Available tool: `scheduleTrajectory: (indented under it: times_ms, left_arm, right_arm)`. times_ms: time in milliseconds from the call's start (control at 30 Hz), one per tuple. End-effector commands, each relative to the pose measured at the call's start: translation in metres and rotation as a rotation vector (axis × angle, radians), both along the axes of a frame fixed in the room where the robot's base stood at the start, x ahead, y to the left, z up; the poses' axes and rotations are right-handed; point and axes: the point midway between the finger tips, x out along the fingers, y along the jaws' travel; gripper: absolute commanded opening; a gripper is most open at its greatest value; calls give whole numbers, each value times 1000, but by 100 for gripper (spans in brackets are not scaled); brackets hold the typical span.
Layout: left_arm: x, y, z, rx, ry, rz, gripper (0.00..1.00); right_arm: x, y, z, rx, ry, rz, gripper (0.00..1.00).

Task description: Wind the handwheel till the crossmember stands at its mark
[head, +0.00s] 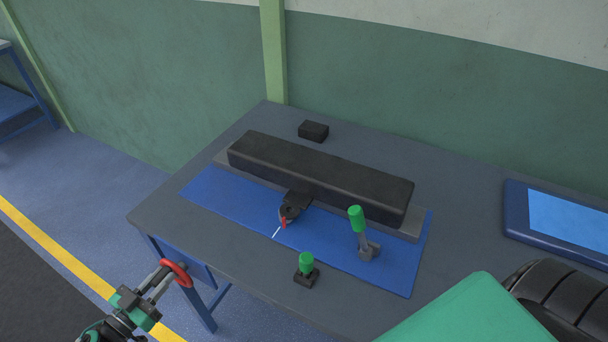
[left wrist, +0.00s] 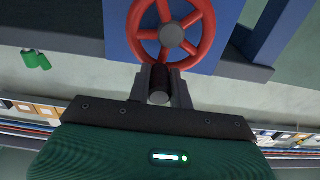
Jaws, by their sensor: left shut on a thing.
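The red handwheel (head: 178,268) sits at the table's front left side, below the tabletop. It shows large in the left wrist view (left wrist: 171,36), with a grey hub and several spokes. My left gripper (head: 164,280) is shut on its near rim; its fingers (left wrist: 162,72) meet the lower rim in the left wrist view. The crossmember looks to be the long black beam (head: 318,172) on the table. A black bracket (head: 297,200) at its front edge carries a red pointer (head: 283,222). A white line (head: 277,232) lies on the mat just ahead of the pointer. My right gripper is not in view.
A blue mat (head: 225,195) lies under the beam on the grey table (head: 160,215). A green-topped lever (head: 357,222) and a green knob (head: 306,260) stand in front. A small black block (head: 313,131) is behind. A blue-framed panel (head: 570,220) lies at right.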

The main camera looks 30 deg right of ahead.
Motion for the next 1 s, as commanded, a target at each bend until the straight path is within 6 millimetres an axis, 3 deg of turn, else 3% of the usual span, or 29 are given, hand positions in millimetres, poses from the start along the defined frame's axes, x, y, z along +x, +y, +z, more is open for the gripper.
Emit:
scheduleTrajectory:
  times_ms: [100, 433, 700, 1000]
  left_arm:
    - [8, 9, -7, 10, 10, 6, 0]
    - [8, 9, -10, 10, 13, 3, 0]
    - [22, 18, -24, 11, 14, 2, 0]
    - [24, 19, -23, 8, 13, -3, 0]
  right_arm:
    - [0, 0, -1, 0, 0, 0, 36]
    - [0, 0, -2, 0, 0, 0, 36]
    - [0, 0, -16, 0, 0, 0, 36]
    - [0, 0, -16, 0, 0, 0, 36]
